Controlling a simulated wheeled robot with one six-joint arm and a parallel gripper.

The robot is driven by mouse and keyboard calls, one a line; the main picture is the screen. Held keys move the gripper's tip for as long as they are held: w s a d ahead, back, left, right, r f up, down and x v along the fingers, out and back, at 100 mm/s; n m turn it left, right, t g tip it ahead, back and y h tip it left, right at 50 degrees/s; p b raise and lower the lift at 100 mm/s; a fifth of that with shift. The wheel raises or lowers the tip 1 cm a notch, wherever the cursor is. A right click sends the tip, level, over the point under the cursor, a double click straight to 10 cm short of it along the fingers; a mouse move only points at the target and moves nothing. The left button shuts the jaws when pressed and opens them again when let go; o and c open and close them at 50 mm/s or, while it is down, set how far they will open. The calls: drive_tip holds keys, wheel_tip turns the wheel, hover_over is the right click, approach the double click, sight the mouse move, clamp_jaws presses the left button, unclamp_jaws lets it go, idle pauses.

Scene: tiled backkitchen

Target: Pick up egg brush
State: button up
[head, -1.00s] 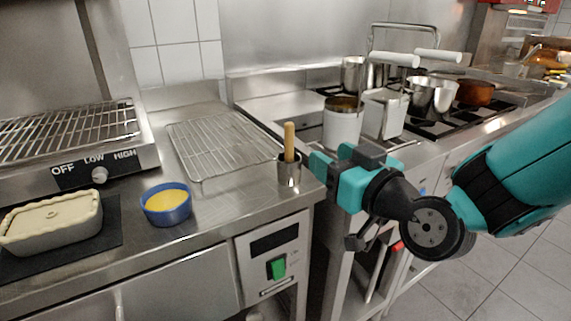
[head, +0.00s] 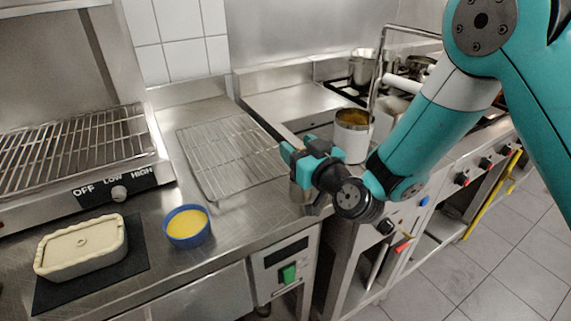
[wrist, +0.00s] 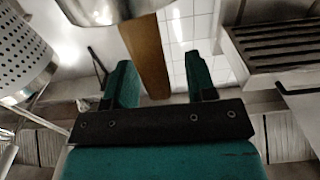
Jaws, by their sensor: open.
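The egg brush shows in the wrist view as a wooden handle (wrist: 146,52) extending from a metal cup (wrist: 105,8) at the top of the picture. In the head view my gripper (head: 299,150) hides the brush, and the metal cup (head: 301,191) is partly visible below the jaws on the counter. My gripper also shows in the wrist view (wrist: 159,75). Its teal fingers are open, one on each side of the handle, with a gap visible at least on the right. The brush head is hidden.
A wire rack (head: 225,155) lies left of the cup. A blue bowl of yellow liquid (head: 187,226) and a pale rectangular dish (head: 80,250) stand further left. A white pot (head: 352,138) is close to my arm on the right. The counter's front edge is near the cup.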

drive_tip(key=shift+w+d, duration=0.1)
drive_tip(key=shift+w, duration=0.4)
drive_tip(key=shift+s+a, duration=0.1)
drive_tip(key=shift+a, duration=0.1)
drive_tip(key=shift+c, duration=0.2)
drive_tip(key=shift+a, duration=0.15)
drive_tip(key=c, duration=0.4)
clamp_jaws()
